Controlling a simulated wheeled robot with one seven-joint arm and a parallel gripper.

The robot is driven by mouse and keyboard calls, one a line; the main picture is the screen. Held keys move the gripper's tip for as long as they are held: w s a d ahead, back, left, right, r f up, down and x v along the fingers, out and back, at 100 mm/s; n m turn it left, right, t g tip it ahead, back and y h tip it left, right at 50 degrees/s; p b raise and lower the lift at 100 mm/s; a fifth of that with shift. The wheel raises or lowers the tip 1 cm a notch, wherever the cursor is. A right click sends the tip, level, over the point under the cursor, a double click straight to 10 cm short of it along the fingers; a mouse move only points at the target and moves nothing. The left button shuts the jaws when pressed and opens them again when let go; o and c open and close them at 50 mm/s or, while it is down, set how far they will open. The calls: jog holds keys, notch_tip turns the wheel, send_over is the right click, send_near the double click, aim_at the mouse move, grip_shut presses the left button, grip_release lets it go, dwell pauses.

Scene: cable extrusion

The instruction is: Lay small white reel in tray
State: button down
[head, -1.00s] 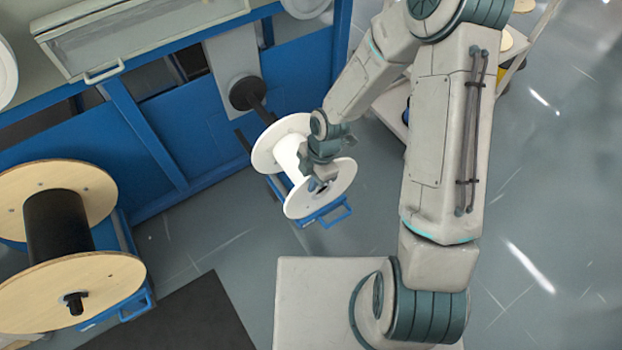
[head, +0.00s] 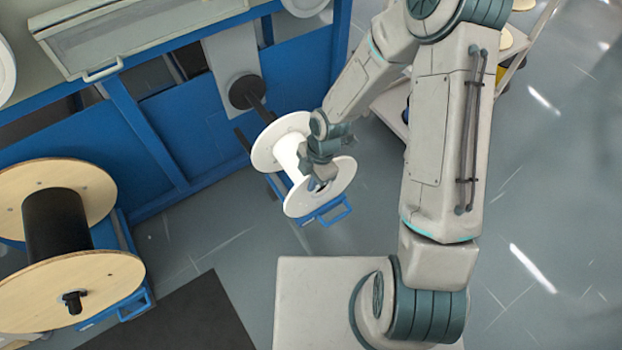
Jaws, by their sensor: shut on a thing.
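The small white reel (head: 289,155) has two round white flanges and a white core. It is tilted, in front of the blue machine. My gripper (head: 318,184) is shut on the reel at its near flange, by the flange's middle. The fingertips are partly hidden by the gripper's own body. A blue tray or stand with a handle (head: 333,212) shows just below the reel; whether the reel touches it I cannot tell. I cannot make out for sure which thing is the tray of the task.
A black spindle (head: 254,94) sticks out of the blue machine (head: 205,118) just behind the reel. A large wooden reel with black cable (head: 56,225) stands at the left. A light shelf cart (head: 390,108) is at the right behind my arm. Grey floor is clear below the reel.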

jog(key=shift+s+f, duration=0.15)
jog(key=shift+f, duration=0.1)
jog(key=c, duration=1.5)
grip_release()
jog(key=shift+o, duration=0.2)
jog(key=shift+d, duration=0.1)
jog(key=p+v, duration=0.4)
jog(key=v, duration=1)
jog(key=shift+r+p, duration=0.1)
jog(key=shift+p, duration=0.25)
